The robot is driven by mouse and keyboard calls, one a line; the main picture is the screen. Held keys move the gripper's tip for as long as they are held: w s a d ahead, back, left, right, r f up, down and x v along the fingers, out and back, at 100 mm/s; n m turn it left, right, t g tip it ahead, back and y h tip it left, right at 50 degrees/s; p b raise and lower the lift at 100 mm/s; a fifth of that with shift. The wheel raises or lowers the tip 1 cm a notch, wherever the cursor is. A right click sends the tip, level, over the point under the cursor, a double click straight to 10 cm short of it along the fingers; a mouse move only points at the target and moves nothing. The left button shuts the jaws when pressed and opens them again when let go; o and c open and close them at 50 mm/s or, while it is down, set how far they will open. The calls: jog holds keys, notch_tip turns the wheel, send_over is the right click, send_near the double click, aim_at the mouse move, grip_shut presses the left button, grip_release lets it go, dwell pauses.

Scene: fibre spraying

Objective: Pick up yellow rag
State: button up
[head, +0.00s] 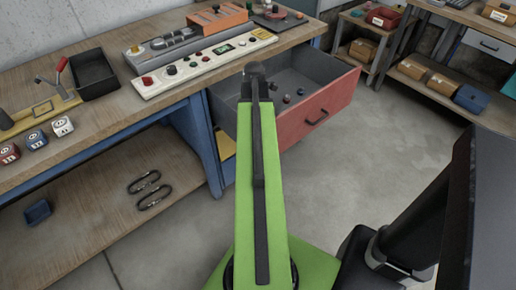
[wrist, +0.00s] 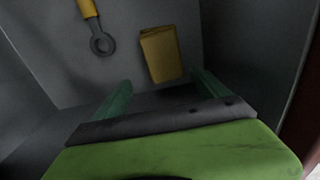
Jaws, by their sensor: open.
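The yellow rag (wrist: 161,54) shows in the wrist view as a folded rectangle on the grey floor of a drawer. My gripper (wrist: 163,92) is open, with its two green fingers apart and nothing between them. The rag appears just beyond the fingertips, between their lines and nearer the right finger; I cannot tell the exact gap. In the head view my green arm reaches over the open red-fronted drawer (head: 330,110), and the gripper itself is hidden. A yellow patch (head: 226,146) shows left of the arm there; I cannot tell if it is the rag.
A yellow-handled tool with a ring end (wrist: 101,42) lies left of the rag. Grey drawer walls stand close on both sides. In the head view, small balls (head: 288,98) lie in the drawer. The wooden workbench (head: 110,115) is at left, and bare floor (head: 390,140) is at right.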

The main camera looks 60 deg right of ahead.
jog(key=f+b, duration=0.4)
jog(key=f, duration=0.1)
jog(key=f+b, duration=0.2)
jog(key=shift+s+d+f, duration=0.25)
jog(key=shift+s, duration=0.1)
jog(key=shift+r, duration=0.2)
jog(key=shift+c, duration=0.3)
jog(key=c, duration=1.5)
notch_tip(320, 180, up, 10)
jog(key=p, duration=1)
jog(key=shift+c, duration=0.2)
